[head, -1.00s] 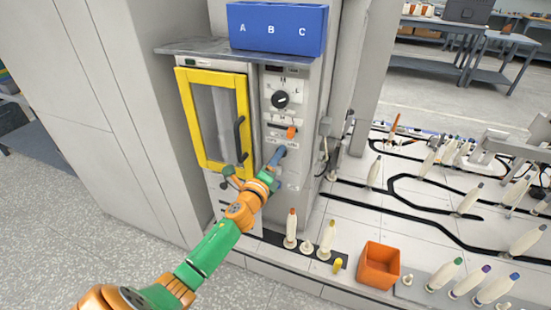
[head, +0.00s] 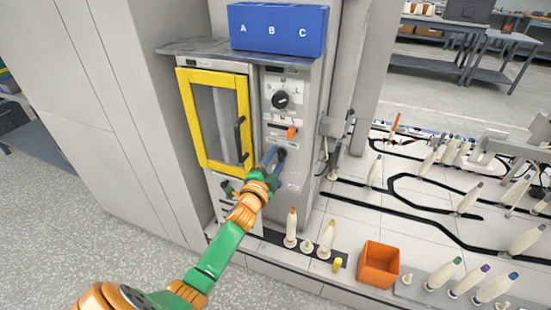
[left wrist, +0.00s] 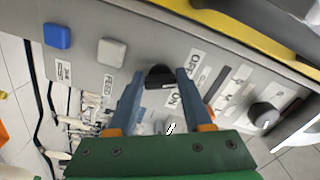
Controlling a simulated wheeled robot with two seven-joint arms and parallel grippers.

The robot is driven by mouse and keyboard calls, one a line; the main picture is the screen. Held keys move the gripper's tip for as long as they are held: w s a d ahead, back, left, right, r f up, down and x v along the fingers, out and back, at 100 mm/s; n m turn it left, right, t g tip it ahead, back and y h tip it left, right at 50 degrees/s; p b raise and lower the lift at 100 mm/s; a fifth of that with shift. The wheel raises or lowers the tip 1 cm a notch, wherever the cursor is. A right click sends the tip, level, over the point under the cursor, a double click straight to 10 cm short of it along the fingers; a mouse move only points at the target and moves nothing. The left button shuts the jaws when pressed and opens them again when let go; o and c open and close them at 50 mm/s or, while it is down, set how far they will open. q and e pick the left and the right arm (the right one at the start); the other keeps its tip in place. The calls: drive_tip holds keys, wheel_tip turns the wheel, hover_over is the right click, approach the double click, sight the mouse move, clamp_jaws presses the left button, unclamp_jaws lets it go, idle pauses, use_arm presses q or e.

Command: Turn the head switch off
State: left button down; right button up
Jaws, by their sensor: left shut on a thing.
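The switch is a black knob (left wrist: 160,74) on the grey machine panel, with OFF and ON labels beside it in the left wrist view. In the head view its dark shape (head: 282,153) shows at the fingertips, below an orange part. My left gripper (head: 273,156) reaches the panel from the lower left. In the left wrist view its blue fingers (left wrist: 159,80) stand on both sides of the knob, shut on it. The fingers partly hide the knob in the head view, and its exact pointing is hard to read. My right gripper is not in view.
A yellow-framed door (head: 180,120) with a black handle (head: 240,138) is left of the panel. Another black dial (head: 281,99) and the orange part (head: 291,133) are above. A blue bin (head: 280,35) stands on top. Bobbins and an orange box (head: 379,265) are lower right.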

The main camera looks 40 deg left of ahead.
use_arm(q)
drive_tip(key=shift+n, duration=1.6)
drive_tip(key=shift+c, duration=1.6)
unclamp_jaws()
drive_tip(key=shift+w, duration=0.1)
drive_tip(key=p+v, duration=0.1)
drive_tip(key=v, duration=0.6)
